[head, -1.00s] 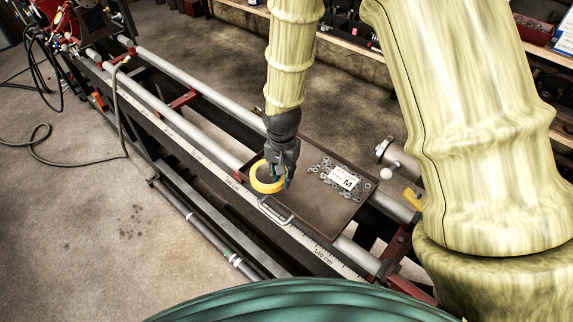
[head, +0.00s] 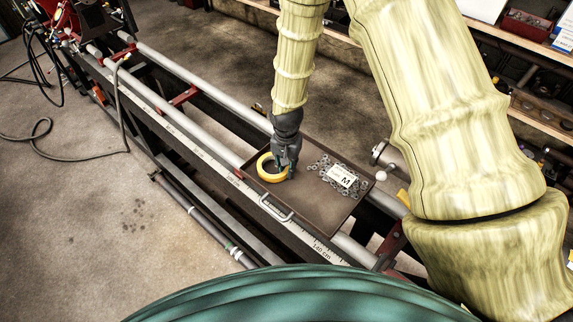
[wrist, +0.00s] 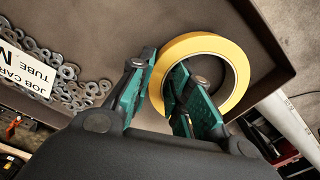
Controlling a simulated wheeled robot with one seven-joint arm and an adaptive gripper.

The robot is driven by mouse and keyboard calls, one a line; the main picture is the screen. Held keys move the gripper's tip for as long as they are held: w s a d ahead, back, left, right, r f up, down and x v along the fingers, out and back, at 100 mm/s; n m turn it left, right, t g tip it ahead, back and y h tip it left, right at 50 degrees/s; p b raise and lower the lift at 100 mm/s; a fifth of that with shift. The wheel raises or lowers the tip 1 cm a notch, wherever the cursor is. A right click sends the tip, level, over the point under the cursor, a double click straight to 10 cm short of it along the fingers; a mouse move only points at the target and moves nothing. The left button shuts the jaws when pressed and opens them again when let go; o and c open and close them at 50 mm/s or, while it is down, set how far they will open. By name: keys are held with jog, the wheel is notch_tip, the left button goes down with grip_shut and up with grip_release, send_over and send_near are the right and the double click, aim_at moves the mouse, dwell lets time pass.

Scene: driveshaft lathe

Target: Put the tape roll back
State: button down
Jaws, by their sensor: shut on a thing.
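The yellow tape roll (head: 264,169) is at the left part of the brown tray (head: 310,213), in the head view. My gripper (head: 284,172) reaches down over the tray and is shut on the roll's right side. In the wrist view the tape roll (wrist: 236,66) shows as a yellow ring, with one green-padded finger inside it and the other outside, so the jaws (wrist: 160,98) pinch its wall. The roll looks close to the tray floor; I cannot tell whether it touches.
Several metal washers (head: 322,165) and a white job card (head: 343,176) lie in the tray's right part. The tray has a handle (head: 275,211) at its front edge and rests across the lathe rails (head: 160,116). The tray's front middle is bare.

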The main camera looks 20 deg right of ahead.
jog(key=shift+w+f, duration=0.15)
jog(key=shift+f, duration=0.15)
jog(key=c, duration=1.3)
grip_release()
jog(key=shift+r+b, duration=2)
jog(key=shift+r, duration=4.2)
